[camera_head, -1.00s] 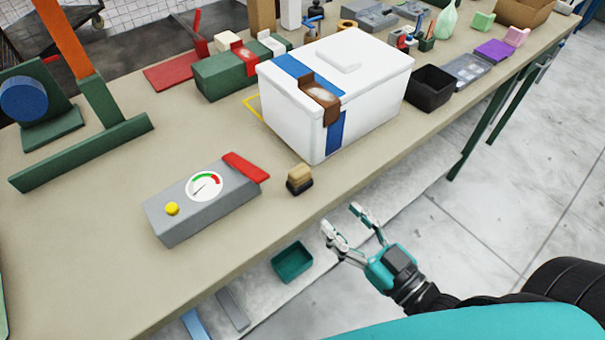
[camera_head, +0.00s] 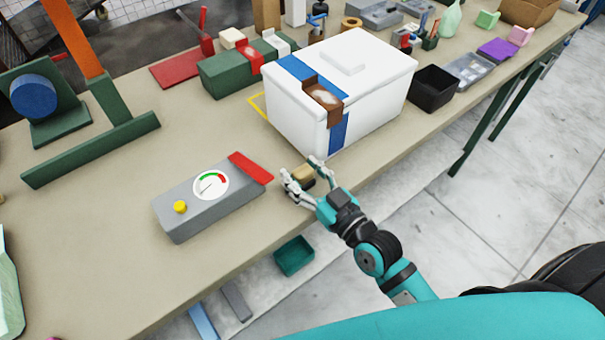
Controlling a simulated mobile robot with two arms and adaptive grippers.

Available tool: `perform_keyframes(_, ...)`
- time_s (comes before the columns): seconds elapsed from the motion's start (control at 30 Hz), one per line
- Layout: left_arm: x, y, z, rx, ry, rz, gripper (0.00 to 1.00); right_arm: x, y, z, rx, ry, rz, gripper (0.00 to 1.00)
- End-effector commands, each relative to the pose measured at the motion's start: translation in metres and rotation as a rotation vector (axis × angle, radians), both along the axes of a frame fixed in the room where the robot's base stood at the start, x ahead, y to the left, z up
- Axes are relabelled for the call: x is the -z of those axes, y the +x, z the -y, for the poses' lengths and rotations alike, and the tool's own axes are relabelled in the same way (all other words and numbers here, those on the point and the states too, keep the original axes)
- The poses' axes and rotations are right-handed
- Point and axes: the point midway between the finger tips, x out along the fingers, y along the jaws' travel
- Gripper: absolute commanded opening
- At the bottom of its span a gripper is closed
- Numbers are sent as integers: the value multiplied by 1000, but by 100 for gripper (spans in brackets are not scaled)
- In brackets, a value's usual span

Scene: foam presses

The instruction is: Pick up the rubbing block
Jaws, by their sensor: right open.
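The rubbing block (camera_head: 304,172), with a tan top and a dark lower part, stands on the bench near its front edge. It sits between the grey gauge box and the white box. My right gripper (camera_head: 299,172) is at the block, its two fingers open on either side of it. The fingers hide part of the block, and I cannot tell whether they touch it. My left gripper is not in view.
The grey gauge box (camera_head: 190,214) with a red bar is close on the left. A large white box (camera_head: 372,100) with a blue strip stands just behind the block. A green bin (camera_head: 294,256) is below the bench edge.

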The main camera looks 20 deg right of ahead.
Motion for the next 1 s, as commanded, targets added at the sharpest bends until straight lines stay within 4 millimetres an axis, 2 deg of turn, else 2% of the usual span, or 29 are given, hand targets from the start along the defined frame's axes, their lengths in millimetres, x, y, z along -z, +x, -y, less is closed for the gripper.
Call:
perform_keyframes(0.23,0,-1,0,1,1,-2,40,1,2,-1,-1,-1,-2,54)
perform_keyframes(0.6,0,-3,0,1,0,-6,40,0,2,-1,0,0,-1,10)
perform_keyframes(0.87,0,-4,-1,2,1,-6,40,-1,2,-1,0,0,0,9)
perform_keyframes(1.0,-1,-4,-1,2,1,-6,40,-10,2,-1,0,3,2,9)
